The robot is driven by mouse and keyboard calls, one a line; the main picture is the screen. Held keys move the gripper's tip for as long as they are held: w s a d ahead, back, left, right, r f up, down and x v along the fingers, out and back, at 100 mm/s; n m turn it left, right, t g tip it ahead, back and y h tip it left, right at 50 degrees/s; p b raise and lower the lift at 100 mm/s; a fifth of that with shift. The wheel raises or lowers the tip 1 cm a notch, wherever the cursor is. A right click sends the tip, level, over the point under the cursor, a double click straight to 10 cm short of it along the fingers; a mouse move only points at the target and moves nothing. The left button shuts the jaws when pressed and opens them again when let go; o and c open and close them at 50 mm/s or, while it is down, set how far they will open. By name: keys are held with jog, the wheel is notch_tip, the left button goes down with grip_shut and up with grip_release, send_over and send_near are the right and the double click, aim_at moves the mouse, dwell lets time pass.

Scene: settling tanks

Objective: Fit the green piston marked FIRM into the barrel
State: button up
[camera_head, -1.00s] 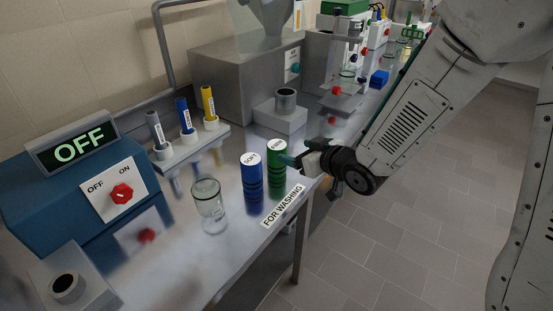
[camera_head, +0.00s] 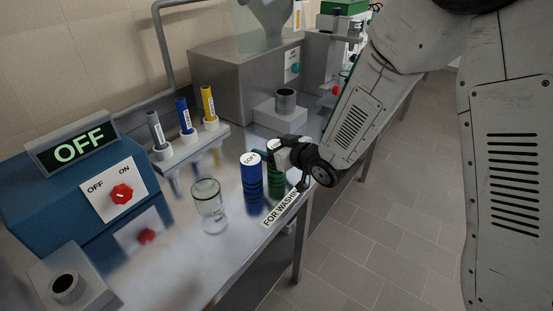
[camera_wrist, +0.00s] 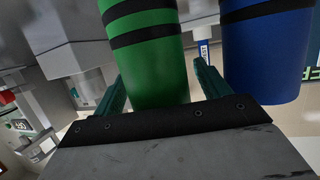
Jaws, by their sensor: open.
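The green piston (camera_head: 276,184) stands upright on the metal bench, with dark bands around it; my gripper hides its top and label now. In the wrist view the green piston (camera_wrist: 152,62) is between my two open fingers. My gripper (camera_head: 275,156) is at the upper part of the piston, open, one finger on each side; I cannot tell whether they touch it. The blue piston marked SOFT (camera_head: 252,180) stands close to its left, and shows beside one finger in the wrist view (camera_wrist: 262,50). A grey block with an open round cylinder (camera_head: 286,101), possibly the barrel, stands behind.
A clear glass (camera_head: 209,208) stands left of the blue piston. A rack (camera_head: 190,148) holds grey, blue and yellow tubes. A blue box with an OFF display (camera_head: 78,149) and red knob is at left. The FOR WASHING label (camera_head: 281,207) lies at the front edge.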

jog(key=c, duration=1.3)
